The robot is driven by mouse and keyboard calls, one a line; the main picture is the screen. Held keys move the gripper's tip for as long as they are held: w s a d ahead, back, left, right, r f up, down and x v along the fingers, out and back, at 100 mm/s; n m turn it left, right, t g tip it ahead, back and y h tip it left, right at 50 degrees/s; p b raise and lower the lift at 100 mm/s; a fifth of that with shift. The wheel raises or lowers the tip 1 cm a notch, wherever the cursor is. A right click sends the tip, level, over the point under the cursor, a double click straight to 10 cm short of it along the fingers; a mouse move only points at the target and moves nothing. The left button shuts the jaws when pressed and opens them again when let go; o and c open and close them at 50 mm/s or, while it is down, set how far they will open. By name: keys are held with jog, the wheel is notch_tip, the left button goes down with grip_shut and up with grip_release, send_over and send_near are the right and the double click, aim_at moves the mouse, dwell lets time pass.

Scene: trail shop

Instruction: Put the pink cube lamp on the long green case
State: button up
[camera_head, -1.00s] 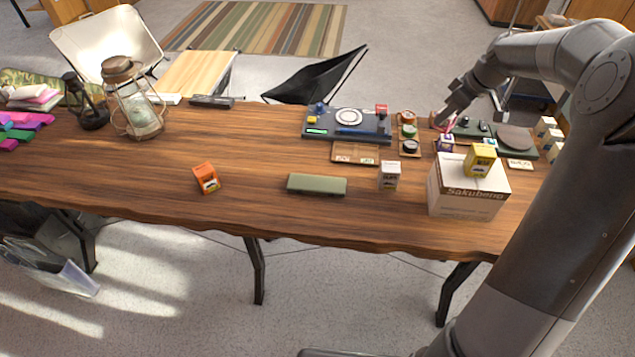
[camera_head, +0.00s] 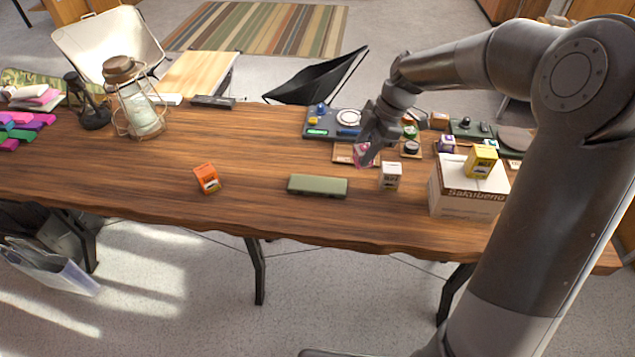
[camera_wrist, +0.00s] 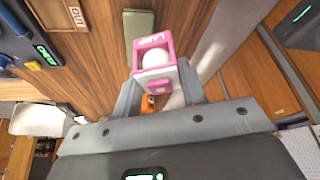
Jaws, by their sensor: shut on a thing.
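The pink cube lamp (camera_wrist: 153,57) is a pink and white box with a round white bulb printed on it. My gripper (camera_wrist: 160,88) is shut on it in the wrist view. In the head view my gripper (camera_head: 364,150) holds the lamp (camera_head: 362,156) above the table, behind and to the right of the long green case. The long green case (camera_head: 317,187) lies flat near the table's front edge with its top bare. It also shows in the wrist view (camera_wrist: 138,22), beyond the lamp.
A white box (camera_head: 391,176) stands just right of the green case. A carton (camera_head: 465,197) with a yellow box (camera_head: 481,161) on top is further right. An orange box (camera_head: 207,178) is to the left. The wooden table (camera_head: 262,160) is clear between the orange box and the case.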

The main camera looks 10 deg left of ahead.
jog(key=a+f, duration=0.2)
jog(key=a, duration=0.2)
jog(key=w+a+f, duration=0.1)
jog(key=a+f, duration=0.4)
jog(key=a, duration=0.2)
jog(key=shift+w+a+f, duration=0.25)
jog(key=shift+w+a, duration=0.05)
jog(key=shift+f, duration=1.95)
jog(key=shift+f, duration=0.15)
jog(key=o, duration=1)
